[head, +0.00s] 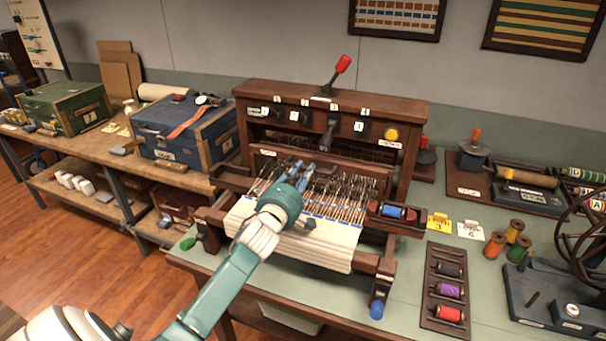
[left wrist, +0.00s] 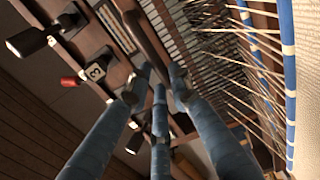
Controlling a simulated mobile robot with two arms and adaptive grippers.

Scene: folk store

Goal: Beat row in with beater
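The wooden table loom (head: 330,95) stands on the green-topped table, with white cloth (head: 300,240) at its front and threads (head: 335,198) running back from it. A brown wooden bar (left wrist: 150,38), which looks like the beater, shows in the left wrist view beside the reed-like rows of wires (left wrist: 195,45). My left gripper (head: 301,172) reaches over the cloth into the threads from the front. In the left wrist view its blue fingers (left wrist: 157,85) surround the bar's near end; whether they press on it is unclear. My right gripper is out of view.
A boat-shaped holder with a blue and red spool (head: 392,212) sits at the loom's right side. A rack of spools (head: 447,290) lies right of the loom. A red-knobbed lever (head: 342,65) rises from the loom's top. A blue chest (head: 183,130) stands at left.

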